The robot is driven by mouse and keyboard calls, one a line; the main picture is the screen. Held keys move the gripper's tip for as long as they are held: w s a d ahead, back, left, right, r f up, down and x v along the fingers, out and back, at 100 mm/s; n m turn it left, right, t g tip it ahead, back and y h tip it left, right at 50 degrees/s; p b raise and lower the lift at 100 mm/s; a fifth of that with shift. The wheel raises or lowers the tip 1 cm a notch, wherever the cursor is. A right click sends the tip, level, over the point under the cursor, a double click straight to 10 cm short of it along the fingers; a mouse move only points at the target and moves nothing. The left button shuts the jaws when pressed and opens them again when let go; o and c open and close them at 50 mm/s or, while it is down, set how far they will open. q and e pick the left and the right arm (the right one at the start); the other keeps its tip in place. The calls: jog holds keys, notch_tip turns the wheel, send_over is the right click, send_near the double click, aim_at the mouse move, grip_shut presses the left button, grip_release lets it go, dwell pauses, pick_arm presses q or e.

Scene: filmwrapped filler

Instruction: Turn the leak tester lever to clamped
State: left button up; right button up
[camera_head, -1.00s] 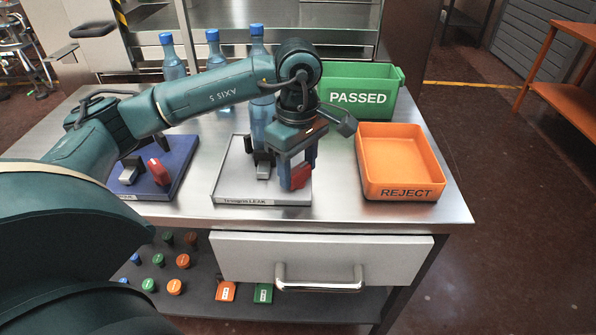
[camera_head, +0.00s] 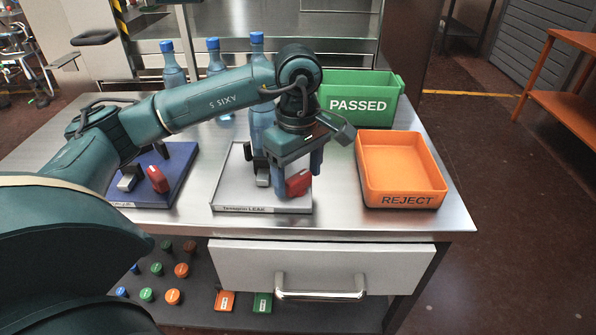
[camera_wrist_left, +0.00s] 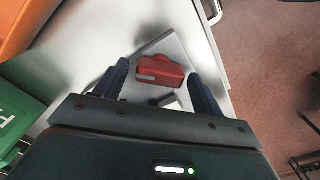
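The leak tester has a light grey base plate (camera_head: 232,180) with a LEAK label on its front edge. Its red lever (camera_head: 298,183) stands near the plate's front right and also shows in the left wrist view (camera_wrist_left: 160,71). A grey block (camera_head: 262,175) sits left of the lever. My left gripper (camera_head: 298,181) is above the plate with its fingers apart. In the wrist view the open fingers (camera_wrist_left: 160,82) lie on either side of the lever, with gaps visible. A blue bottle (camera_head: 261,118) stands behind, partly hidden by my arm. My right gripper is out of view.
A blue station (camera_head: 178,160) with another red lever stands at left, partly behind my arm. An orange REJECT bin (camera_head: 405,200) is close on the right, with a green PASSED bin (camera_head: 359,105) behind. More bottles (camera_head: 172,68) stand at the back. A drawer (camera_head: 320,265) is below.

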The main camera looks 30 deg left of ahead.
aim_at(298, 176)
pick_arm(q)
jog(key=shift+o, duration=0.3)
notch_tip(298, 176, up, 13)
jog(key=p, duration=0.2)
dwell(0.6)
